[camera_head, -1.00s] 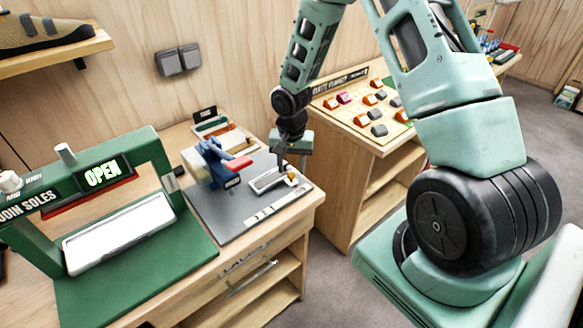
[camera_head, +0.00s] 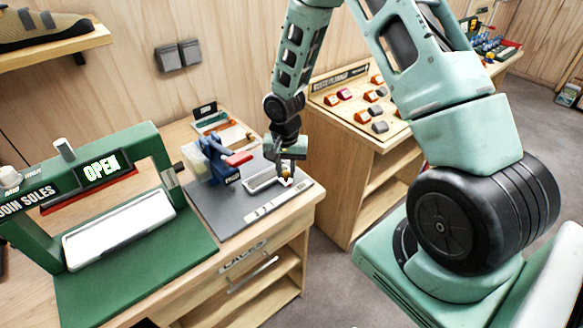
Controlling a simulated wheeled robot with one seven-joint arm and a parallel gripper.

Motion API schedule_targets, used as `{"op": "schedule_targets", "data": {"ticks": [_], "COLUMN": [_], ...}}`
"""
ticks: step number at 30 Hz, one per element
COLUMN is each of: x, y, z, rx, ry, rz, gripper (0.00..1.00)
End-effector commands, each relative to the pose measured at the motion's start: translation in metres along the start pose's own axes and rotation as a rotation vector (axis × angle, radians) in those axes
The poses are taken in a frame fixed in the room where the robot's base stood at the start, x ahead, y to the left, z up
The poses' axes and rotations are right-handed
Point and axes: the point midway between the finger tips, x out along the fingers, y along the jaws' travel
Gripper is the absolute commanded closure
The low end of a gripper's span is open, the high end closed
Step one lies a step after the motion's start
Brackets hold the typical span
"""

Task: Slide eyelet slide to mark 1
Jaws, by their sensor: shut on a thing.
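The eyelet slide is a small yellowish piece (camera_head: 287,175) at the right end of a light tray-like track (camera_head: 262,183) on the grey mat. My gripper (camera_head: 286,170) points down over that end and is shut on the slide, its fingers hiding most of it. A pale marked strip (camera_head: 268,210) lies on the mat in front of the track. Its marks are too small to read, so I cannot tell which is mark 1.
A blue tool with a red handle (camera_head: 222,160) stands just left of the track. A green press with an "OPEN" display (camera_head: 101,168) stands further left. A board of colored holds (camera_head: 365,100) is behind to the right. The grey mat (camera_head: 222,212) has bare room at front left.

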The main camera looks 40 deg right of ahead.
Motion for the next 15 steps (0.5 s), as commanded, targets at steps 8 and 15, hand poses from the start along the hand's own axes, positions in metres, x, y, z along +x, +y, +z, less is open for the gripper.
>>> {"op": "schedule_targets", "data": {"ticks": [8,15], "x": [0.001,0.000], "y": [-0.030,-0.032], "z": [0.030,0.032], "rx": [-0.004,0.000], "ry": [0.002,0.001], "rz": [-0.002,-0.002], "gripper": [1.00,1.00]}}
